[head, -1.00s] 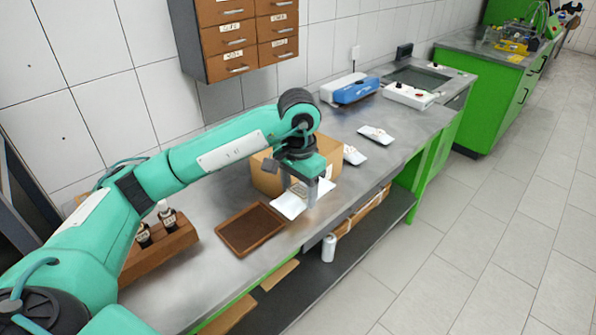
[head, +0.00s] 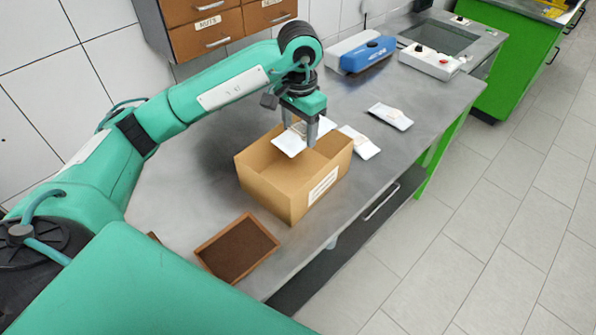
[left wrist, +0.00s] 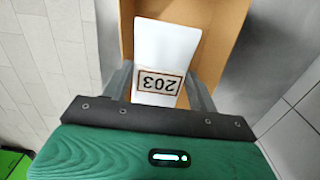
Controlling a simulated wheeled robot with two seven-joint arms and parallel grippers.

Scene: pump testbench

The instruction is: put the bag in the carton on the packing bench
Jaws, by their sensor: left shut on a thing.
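My left gripper (head: 301,132) is shut on a white bag (head: 288,143) and holds it over the open top of the cardboard carton (head: 290,203). In the left wrist view the bag (left wrist: 165,50) lies between the fingers (left wrist: 160,84), with a label reading 203, upside down. The carton's brown walls (left wrist: 233,25) show around and behind it there. The carton stands on the grey metal bench (head: 180,205) with a white label on its front side. My right gripper is not in view.
Two more white bags lie on the bench right of the carton, one close (head: 360,143) and one farther (head: 390,116). A brown tray (head: 237,249) lies in front of the carton. A blue and white device (head: 362,52) and a white control box (head: 430,61) stand farther back.

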